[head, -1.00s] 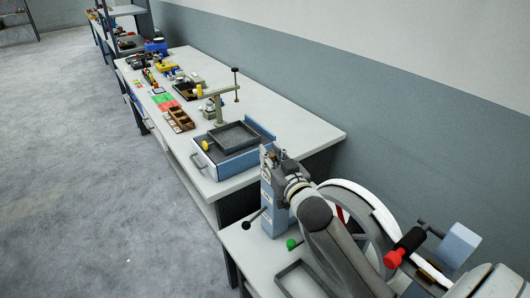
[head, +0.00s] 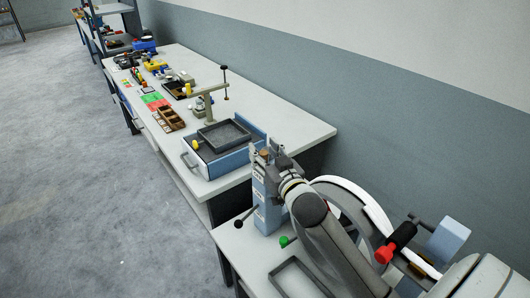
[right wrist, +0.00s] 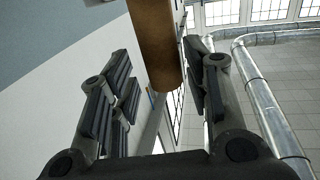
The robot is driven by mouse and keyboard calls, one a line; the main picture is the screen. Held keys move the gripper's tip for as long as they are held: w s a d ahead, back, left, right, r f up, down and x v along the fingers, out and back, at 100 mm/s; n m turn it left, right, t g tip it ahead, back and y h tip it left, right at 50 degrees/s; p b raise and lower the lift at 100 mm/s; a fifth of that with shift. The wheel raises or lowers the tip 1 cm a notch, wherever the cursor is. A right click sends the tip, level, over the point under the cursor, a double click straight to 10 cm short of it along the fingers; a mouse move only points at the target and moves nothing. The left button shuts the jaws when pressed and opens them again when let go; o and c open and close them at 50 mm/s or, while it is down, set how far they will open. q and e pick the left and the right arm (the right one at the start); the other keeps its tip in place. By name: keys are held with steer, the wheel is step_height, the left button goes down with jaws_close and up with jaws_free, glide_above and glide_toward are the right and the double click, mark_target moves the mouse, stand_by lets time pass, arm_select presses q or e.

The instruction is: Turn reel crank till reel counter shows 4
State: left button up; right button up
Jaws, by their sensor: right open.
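The reel (head: 342,190), a large wheel with a pale rim, stands at the lower right, partly behind my right arm. My right gripper (head: 268,152) is open above a blue post with white labels (head: 266,205). In the right wrist view, a brown cylindrical handle (right wrist: 154,45) sticks down between the open fingers of the right gripper (right wrist: 160,95), with gaps on both sides. It looks like the crank's grip, but the crank arm is hidden. I cannot make out any counter reading. My left gripper is not in view.
A black-knobbed lever (head: 238,223) and a green knob (head: 284,240) are by the post. A red-ended black handle (head: 402,236) and a light-blue box (head: 449,238) are right of the reel. A bench (head: 287,120) beyond holds a blue drawer unit (head: 221,170) and trays.

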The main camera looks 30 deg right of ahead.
steer(key=shift+a, duration=0.1)
steer(key=shift+s+a, duration=0.1)
steer(key=shift+s, duration=0.45)
steer(key=s+a, duration=0.1)
steer(key=s, duration=1)
steer(key=shift+w+a, duration=0.1)
